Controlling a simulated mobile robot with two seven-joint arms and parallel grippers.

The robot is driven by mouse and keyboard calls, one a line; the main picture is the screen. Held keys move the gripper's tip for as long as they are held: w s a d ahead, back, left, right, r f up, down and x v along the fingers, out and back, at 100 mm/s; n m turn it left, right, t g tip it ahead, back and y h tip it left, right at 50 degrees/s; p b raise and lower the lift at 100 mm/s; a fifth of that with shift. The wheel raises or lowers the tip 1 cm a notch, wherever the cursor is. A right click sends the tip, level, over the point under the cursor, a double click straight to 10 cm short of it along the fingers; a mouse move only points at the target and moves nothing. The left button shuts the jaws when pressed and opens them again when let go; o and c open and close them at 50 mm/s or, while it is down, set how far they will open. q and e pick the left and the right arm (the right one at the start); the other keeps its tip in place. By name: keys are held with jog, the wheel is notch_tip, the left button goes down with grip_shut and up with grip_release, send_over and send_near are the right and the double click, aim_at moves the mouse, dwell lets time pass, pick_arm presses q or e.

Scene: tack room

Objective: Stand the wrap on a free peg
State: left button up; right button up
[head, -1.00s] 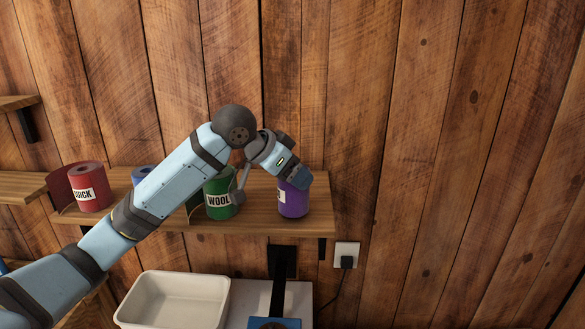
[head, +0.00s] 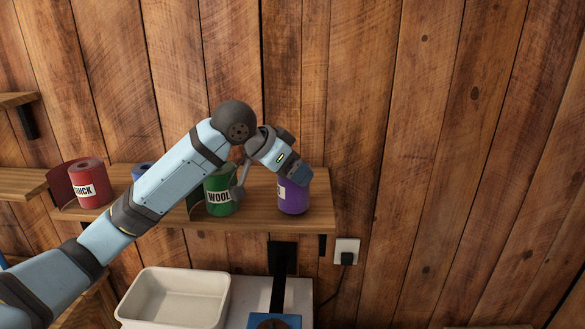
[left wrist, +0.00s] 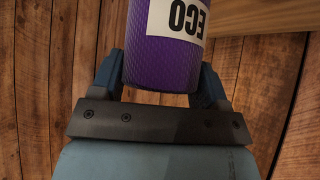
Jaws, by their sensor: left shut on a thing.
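The wrap in my left gripper is a purple roll (head: 293,196) with a white label. In the left wrist view the purple roll (left wrist: 160,65) sits between the two blue fingers, and its label reads "ECO" upside down. My left gripper (head: 298,176) is shut on it at the right end of the wooden shelf (head: 265,215). I cannot tell whether the roll touches the shelf. No peg can be made out in these views.
A red roll (head: 88,185) and a mostly hidden blue roll (head: 142,170) stand further left on the shelf. Below are a white basin (head: 175,297) and a wall socket (head: 347,252) with a plug. The plank wall on the right is bare.

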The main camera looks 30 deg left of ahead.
pick_arm(q)
jog(key=shift+f, duration=0.6)
jog(key=o, duration=0.7)
jog(key=shift+v, duration=5.55)
